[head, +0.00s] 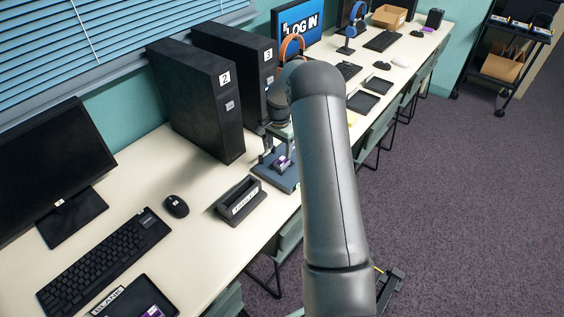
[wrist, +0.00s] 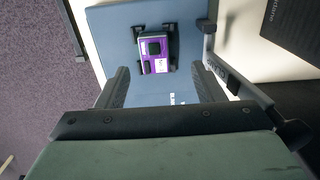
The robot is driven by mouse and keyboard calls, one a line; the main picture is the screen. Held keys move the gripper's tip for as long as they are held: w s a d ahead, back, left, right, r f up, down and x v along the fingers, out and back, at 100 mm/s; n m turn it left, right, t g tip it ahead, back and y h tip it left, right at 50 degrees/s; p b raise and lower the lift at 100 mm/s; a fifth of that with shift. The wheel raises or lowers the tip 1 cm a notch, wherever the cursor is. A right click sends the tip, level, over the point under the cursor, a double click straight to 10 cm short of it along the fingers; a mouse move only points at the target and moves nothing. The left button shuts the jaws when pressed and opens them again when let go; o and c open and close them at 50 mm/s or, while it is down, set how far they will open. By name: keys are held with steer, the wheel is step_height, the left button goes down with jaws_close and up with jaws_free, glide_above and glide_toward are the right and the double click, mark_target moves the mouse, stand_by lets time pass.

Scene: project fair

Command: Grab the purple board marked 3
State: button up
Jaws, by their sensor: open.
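A purple board (head: 281,164) with black parts sits in a black holder on a blue-grey stand (head: 290,182) beside the tower marked 3. It also shows in the wrist view (wrist: 161,66); I cannot read a 3 on it. My gripper (wrist: 159,68) is open, its two fingers apart on the left and right, with the board ahead between and beyond the fingertips. In the head view my gripper (head: 276,147) is over the stand, partly hidden by my arm. Nothing is held.
Black towers marked 2 (head: 200,100) and 3 (head: 262,75) stand behind the stand. A labelled black holder (head: 228,208) and a mouse (head: 176,206) are to its left. A tray marked BLANK (head: 128,285) holds another purple item (head: 152,312). Chairs line the table's front edge.

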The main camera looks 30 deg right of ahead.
mark_target(282, 161)
steer(key=shift+s+d+f+p, duration=0.15)
steer(key=shift+f+p, duration=0.35)
steer(key=shift+f, duration=0.95)
steer(key=shift+s+d+f+p, duration=0.15)
steer(key=shift+f+p, duration=0.35)
steer(key=shift+f, duration=0.9)
steer(key=c, duration=1.1)
steer(key=shift+c, duration=0.2)
steer(key=shift+r, duration=0.15)
